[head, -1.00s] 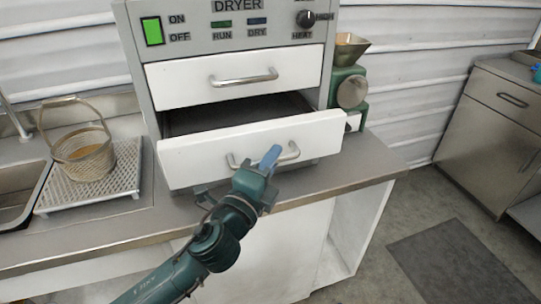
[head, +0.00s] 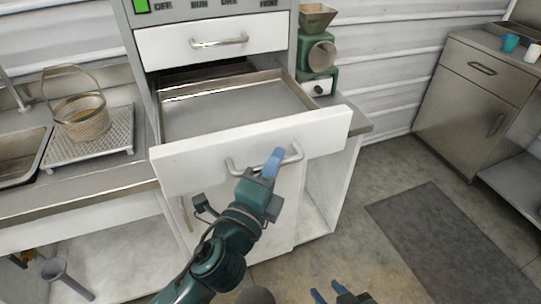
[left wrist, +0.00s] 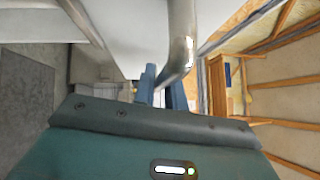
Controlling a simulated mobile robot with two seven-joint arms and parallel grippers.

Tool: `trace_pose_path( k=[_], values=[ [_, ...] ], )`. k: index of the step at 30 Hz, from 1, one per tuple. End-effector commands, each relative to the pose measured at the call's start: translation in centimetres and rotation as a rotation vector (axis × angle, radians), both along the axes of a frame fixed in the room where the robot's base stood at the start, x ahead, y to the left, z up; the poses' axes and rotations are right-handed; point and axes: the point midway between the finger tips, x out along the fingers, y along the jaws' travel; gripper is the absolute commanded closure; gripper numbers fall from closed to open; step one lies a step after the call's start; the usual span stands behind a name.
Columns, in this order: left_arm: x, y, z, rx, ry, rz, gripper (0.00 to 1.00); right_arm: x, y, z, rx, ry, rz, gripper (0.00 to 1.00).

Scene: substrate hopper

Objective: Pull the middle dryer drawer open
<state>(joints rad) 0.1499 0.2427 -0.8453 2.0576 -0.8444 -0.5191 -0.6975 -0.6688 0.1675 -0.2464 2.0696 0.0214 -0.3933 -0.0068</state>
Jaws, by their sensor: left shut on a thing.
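The dryer (head: 205,18) has a white top drawer (head: 165,45), which is shut. The middle drawer (head: 195,165), just below it, is pulled far out, showing an empty metal tray (head: 235,108) inside. My left gripper (head: 272,165) is shut on the bar handle (head: 296,153) of this drawer. In the left wrist view the handle (left wrist: 183,35) runs down to the blue fingers (left wrist: 163,90). My right gripper (head: 329,292) shows only its blue fingertips at the bottom edge, apart and empty, far from the drawer.
A counter (head: 90,190) with a wire basket (head: 82,117) on a perforated tray (head: 118,140) and a sink (head: 15,155) is at the left. A green mill (head: 318,55) stands right of the dryer. The floor at right is clear, with a dark mat (head: 445,235).

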Motion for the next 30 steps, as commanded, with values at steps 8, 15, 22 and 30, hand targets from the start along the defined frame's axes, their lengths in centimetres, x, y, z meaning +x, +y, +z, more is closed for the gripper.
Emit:
trace_pose_path(
  k=[8, 15, 22, 30],
  values=[
    [-0.37, -0.14, 0.01, -0.001, 0.001, -0.001, 1.00, 0.19, -0.04, 0.11, -0.001, -0.004, -0.001, 0.64],
    [-0.36, -0.14, 0.01, -0.001, 0.001, -0.001, 0.83, 0.25, -0.06, 0.13, 0.000, -0.005, -0.001, 0.64],
    [-0.34, -0.13, 0.02, -0.001, 0.000, 0.000, 0.66, 0.23, -0.06, 0.11, -0.001, -0.004, -0.001, 0.64],
    [-0.30, -0.09, 0.00, 0.000, 0.000, 0.000, 0.66, 0.23, -0.05, 0.10, 0.000, -0.004, -0.002, 0.64]
  ],
)
